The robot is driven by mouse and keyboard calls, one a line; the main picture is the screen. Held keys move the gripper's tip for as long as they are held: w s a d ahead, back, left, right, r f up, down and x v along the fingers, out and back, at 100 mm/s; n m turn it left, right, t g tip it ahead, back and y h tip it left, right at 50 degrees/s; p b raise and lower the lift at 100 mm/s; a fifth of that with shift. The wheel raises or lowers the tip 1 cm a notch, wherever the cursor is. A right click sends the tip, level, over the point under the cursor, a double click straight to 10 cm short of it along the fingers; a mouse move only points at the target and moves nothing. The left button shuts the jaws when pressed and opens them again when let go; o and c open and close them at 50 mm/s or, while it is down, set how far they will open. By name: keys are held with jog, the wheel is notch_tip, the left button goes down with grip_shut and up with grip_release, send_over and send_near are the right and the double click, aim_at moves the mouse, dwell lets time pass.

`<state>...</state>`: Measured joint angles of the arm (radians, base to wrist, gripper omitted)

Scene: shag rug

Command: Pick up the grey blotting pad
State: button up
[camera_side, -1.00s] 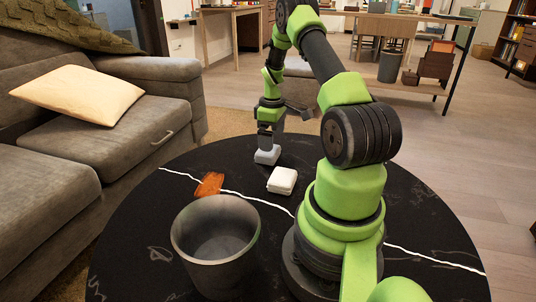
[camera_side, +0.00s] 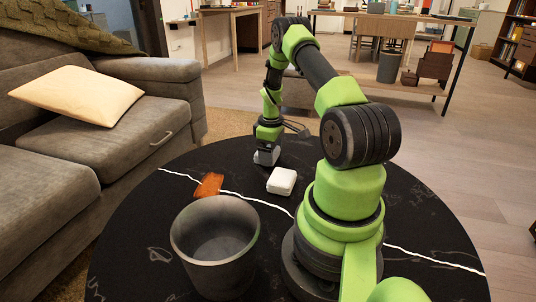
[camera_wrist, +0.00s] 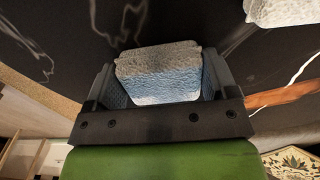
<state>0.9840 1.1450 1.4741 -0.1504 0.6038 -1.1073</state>
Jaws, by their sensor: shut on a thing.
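The grey blotting pad (camera_side: 264,160) is a small pale grey block near the far edge of the round black table, mostly covered by my gripper (camera_side: 267,152) in the side view. In the wrist view the pad (camera_wrist: 158,70) sits between the two fingers of my gripper (camera_wrist: 160,80), its textured face showing. The gripper points down and is shut on the pad. The pad looks to be at the tabletop; any gap beneath it cannot be told.
A white block (camera_side: 281,181) lies just right of and nearer than the pad. An orange-brown item (camera_side: 209,184) lies to the left. A dark grey open bin (camera_side: 190,262) stands at the front of the black table (camera_side: 130,235). A grey sofa (camera_side: 100,147) is at the left.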

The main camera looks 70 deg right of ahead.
notch_tip(320, 180, up, 10)
dwell(0.5)
jog(key=shift+o, duration=0.6)
jog(key=w+a+n, duration=0.1)
jog(key=w+a, duration=0.1)
jog(key=a, duration=0.1)
jog(key=w+a+f+n, duration=0.1)
jog(key=w+a+n, duration=0.1)
jog(key=a, duration=0.1)
jog(key=w+a+n, duration=0.1)
jog(key=w+a, duration=0.1)
jog(key=a, duration=0.1)
jog(key=shift+w+a+f+n, duration=0.1)
jog(key=shift+w+f+n, duration=0.2)
jog(key=shift+w, duration=0.1)
jog(key=shift+c, duration=0.3)
jog(key=n, duration=0.4)
send_over(210, 195)
jog(key=shift+f, duration=3.7)
jog(key=shift+f, duration=0.6)
